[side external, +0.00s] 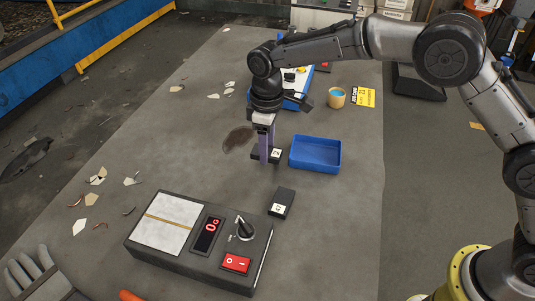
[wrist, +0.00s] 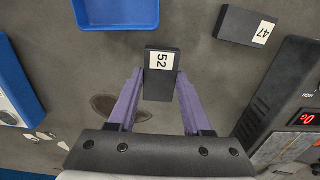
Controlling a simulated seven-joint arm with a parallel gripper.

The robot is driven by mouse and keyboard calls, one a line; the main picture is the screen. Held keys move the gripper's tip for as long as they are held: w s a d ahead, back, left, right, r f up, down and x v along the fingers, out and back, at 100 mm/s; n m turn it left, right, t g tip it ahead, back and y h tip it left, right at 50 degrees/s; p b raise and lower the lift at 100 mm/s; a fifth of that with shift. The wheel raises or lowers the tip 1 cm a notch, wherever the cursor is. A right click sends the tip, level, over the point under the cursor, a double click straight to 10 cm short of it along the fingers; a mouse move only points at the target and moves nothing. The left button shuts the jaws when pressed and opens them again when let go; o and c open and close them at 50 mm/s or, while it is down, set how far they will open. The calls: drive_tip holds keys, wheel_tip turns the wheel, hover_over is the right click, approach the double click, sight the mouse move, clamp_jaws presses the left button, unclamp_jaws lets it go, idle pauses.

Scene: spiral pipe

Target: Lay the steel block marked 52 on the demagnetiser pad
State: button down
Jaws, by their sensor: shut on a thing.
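The dark steel block marked 52 (wrist: 158,62) is between the two purple fingers of my gripper (wrist: 160,82) in the wrist view, its white label facing up. My gripper is shut on it. In the side external view the block (side external: 275,155) is at or just above the bench; I cannot tell if it touches. The demagnetiser (side external: 190,263) is a dark box at the front left, with a bare pale pad (side external: 165,222) on its left part, a red-lit display, a knob and a red switch. The block is apart from the pad, behind it and to its right.
A second dark block, marked 47 (side external: 281,203), lies between my gripper and the demagnetiser's right end. An empty blue tray (side external: 315,154) stands close to the right of my gripper. Shards litter the bench's left side. A cup (side external: 337,97) and yellow card (side external: 364,97) are farther back.

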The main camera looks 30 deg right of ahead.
drive_tip(key=shift+f, duration=1.3)
drive_tip(key=shift+f, duration=0.2)
drive_tip(key=shift+c, duration=1.7)
unclamp_jaws()
drive_tip(key=shift+s, duration=0.1)
wheel_tip(320, 180, up, 12)
drive_tip(key=shift+r, duration=0.15)
